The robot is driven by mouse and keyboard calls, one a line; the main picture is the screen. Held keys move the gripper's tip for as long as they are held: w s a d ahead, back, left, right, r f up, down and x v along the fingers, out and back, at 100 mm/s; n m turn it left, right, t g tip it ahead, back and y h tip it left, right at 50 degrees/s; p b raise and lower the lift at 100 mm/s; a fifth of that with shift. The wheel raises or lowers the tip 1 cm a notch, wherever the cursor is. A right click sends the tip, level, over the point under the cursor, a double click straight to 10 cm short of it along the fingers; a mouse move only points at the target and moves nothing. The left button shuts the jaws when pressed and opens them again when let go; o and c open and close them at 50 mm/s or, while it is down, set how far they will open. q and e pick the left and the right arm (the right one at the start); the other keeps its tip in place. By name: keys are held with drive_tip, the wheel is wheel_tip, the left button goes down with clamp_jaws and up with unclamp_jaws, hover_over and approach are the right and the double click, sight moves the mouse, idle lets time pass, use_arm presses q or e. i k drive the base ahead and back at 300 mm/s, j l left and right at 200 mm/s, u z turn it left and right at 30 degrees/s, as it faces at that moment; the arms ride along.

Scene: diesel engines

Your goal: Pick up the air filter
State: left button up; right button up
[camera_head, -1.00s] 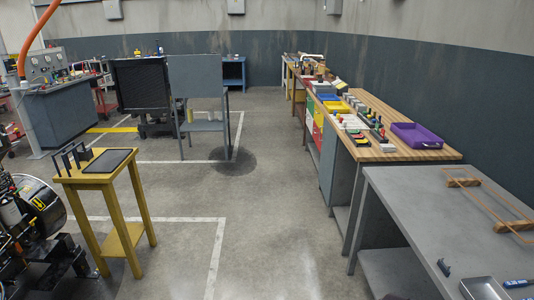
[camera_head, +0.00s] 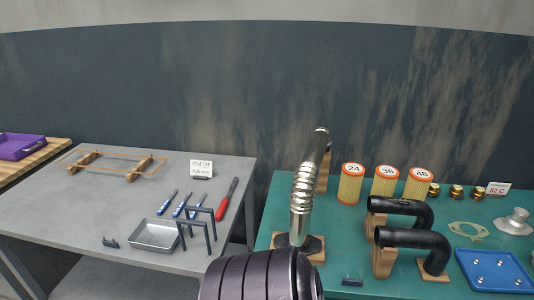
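Three yellow cylinders with white, red-ringed labelled tops stand upright in a row at the back of the green table, and look like filters: the left one (camera_head: 351,184), the middle one (camera_head: 385,182) and the right one (camera_head: 419,184). A large dark ribbed cylinder (camera_head: 258,276) lies at the bottom middle, cut off by the picture edge. I cannot tell which of these is the air filter. Neither of my grippers is in view.
The green table (camera_head: 470,212) also holds a ribbed metal pipe (camera_head: 303,196), black elbow pipes (camera_head: 410,239), brass fittings (camera_head: 456,191) and a blue tray (camera_head: 494,269). On the grey table (camera_head: 110,208) are a metal tray (camera_head: 155,234) and hand tools. A gap separates the tables.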

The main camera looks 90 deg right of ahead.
sight(419, 180)
drive_tip(key=z, duration=2.65)
